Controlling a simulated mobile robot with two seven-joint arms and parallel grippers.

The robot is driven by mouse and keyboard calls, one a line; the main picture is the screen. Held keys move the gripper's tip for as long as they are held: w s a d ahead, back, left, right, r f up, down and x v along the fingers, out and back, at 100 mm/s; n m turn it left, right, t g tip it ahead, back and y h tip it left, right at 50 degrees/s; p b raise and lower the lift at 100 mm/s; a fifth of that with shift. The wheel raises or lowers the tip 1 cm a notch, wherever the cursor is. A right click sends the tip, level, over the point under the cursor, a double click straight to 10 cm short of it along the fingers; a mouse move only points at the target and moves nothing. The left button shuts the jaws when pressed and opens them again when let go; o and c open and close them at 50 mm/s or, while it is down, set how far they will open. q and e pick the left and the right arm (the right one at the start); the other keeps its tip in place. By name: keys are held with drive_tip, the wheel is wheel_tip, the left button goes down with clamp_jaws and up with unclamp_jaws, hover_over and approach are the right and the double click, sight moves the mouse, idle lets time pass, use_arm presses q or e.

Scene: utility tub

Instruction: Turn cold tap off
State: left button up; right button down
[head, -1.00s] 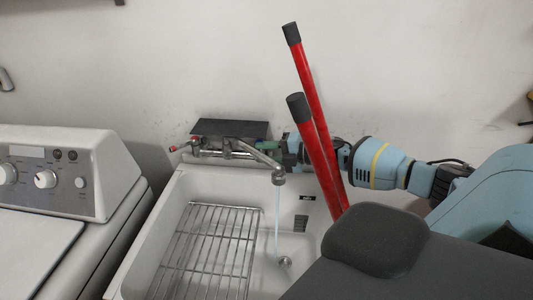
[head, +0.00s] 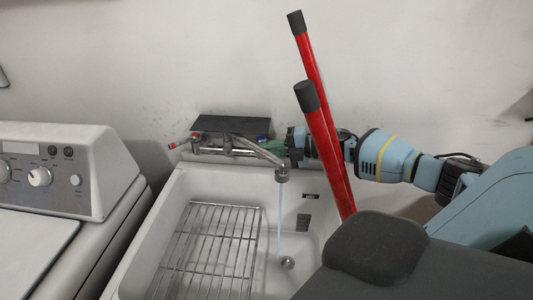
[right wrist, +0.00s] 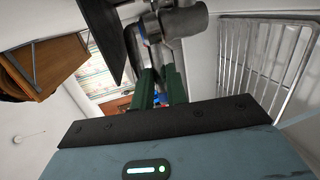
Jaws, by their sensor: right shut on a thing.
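The metal faucet (head: 238,149) is mounted on the wall above the white utility tub (head: 312,240). A thin stream of water (head: 280,225) runs from its spout (head: 281,175) to the drain. The hot tap (head: 180,143), with a red tip, is at the left end. My right gripper (head: 272,147) is at the right end. In the right wrist view its green fingers (right wrist: 159,80) are shut on the cold tap (right wrist: 146,42), where a bit of blue shows. Most of the cold tap is hidden by the fingers and faucet body. My left gripper is not in view.
A wire rack (head: 207,250) lies in the tub's left part. Two red poles with black ends (head: 325,135) stand in front of my right arm. A dark shelf (head: 232,125) sits above the faucet. A white washing machine (head: 70,175) stands at the left.

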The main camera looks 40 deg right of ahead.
drive_tip(key=c, duration=1.4)
unclamp_jaws()
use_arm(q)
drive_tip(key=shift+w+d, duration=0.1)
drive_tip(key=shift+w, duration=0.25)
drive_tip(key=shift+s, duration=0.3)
use_arm(e)
drive_tip(key=shift+s+d, duration=0.15)
